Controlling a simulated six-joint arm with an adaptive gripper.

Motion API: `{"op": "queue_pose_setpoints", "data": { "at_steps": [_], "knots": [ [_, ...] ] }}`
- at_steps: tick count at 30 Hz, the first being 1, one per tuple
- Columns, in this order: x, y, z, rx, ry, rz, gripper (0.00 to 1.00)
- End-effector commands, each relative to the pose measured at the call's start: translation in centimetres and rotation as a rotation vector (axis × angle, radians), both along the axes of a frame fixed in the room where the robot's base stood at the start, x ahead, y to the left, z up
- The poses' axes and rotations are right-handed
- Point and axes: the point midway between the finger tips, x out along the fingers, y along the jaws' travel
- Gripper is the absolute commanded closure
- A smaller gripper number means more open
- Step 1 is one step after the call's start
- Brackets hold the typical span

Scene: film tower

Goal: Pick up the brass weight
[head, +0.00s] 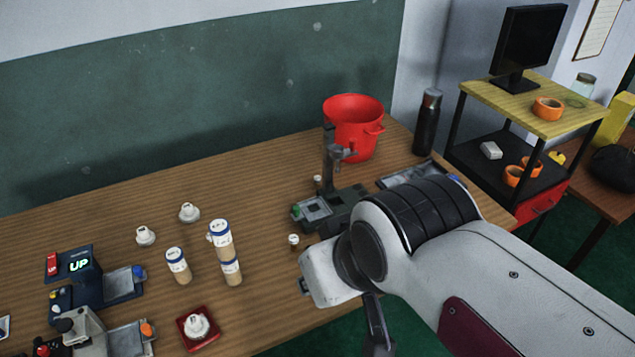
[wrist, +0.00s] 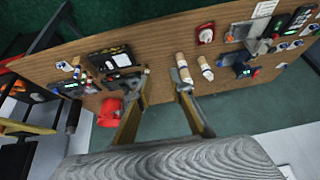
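I cannot pick out a brass-coloured weight for certain in either view. In the head view, white knob-topped pieces stand on the wooden table: one at the back (head: 189,212), one to its left (head: 145,236), and one on a red square base (head: 197,325) near the front. A small pale-topped piece (head: 293,241) stands left of the dark stand (head: 345,203). My gripper (wrist: 160,74) is open and empty, its two fingers apart in the wrist view. In the head view my arm hides the table's front right, and only part of a finger shows.
Tan canisters with blue lids stand mid-table, one alone (head: 178,267) and a stack (head: 220,240) beside it. A red bucket (head: 353,125) and a dark bottle (head: 428,122) are at the back right. A blue device reading UP (head: 78,275) is at left. The back left table is clear.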

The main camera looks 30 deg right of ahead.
Motion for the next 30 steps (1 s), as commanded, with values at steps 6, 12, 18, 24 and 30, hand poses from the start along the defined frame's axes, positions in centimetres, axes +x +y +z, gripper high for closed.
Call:
{"op": "queue_pose_setpoints", "data": {
  "at_steps": [6, 12, 18, 24, 30],
  "knots": [
    [4.5, 1.3, 1.6, 0.051, -0.052, 0.013, 0.79],
    [9.6, 2.5, 3.3, 0.103, -0.115, 0.016, 0.79],
    [14.9, 3.2, 4.6, 0.148, -0.181, 0.005, 0.79],
    [20.1, 3.5, 5.6, 0.185, -0.245, -0.017, 0.79],
    [25.4, 3.3, 6.1, 0.211, -0.309, -0.052, 0.79]
  ]
}}
